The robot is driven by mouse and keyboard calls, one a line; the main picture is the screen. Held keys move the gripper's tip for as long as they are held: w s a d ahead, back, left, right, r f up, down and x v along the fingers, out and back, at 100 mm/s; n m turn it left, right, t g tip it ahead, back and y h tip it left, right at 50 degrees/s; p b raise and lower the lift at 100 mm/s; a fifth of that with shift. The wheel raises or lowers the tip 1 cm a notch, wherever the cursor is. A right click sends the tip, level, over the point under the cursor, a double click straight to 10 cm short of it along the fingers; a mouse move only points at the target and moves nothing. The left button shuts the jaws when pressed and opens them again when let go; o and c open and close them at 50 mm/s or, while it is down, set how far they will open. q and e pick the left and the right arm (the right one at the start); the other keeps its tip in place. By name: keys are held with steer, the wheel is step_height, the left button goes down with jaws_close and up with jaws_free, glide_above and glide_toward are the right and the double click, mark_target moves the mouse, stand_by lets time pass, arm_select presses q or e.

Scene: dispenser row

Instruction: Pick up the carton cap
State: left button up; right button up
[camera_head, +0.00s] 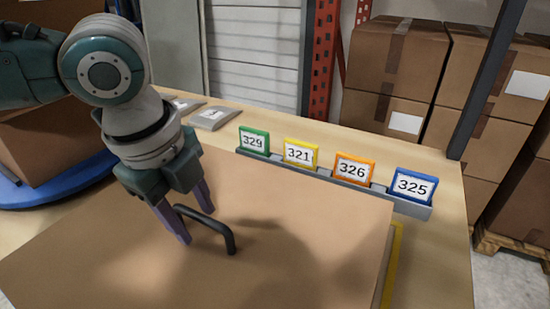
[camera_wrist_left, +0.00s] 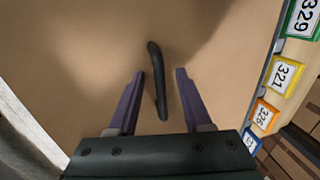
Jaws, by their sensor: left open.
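The carton cap (camera_head: 310,225) is a wide, flat brown cardboard panel with a black bar handle (camera_head: 229,238) standing up from its top. My left gripper (camera_head: 197,225) is open, with its purple fingers pointing down at the handle. In the left wrist view, the handle (camera_wrist_left: 157,75) lies lengthwise between the two open fingers (camera_wrist_left: 160,72), with gaps on both sides. The handle's far end in the head view is partly hidden by a finger. My right gripper is not in view.
A grey rail (camera_head: 330,179) behind the cap holds green 329 (camera_head: 253,141), yellow 321 (camera_head: 300,155), orange 326 (camera_head: 354,170) and blue 325 (camera_head: 411,186) signs. A wooden table (camera_head: 440,240) lies beneath. Stacked cartons (camera_head: 395,60) stand behind, near a dark post (camera_head: 487,80).

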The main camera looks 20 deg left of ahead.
arm_select(q)
jaws_close()
stand_by(0.3)
stand_by(1.1)
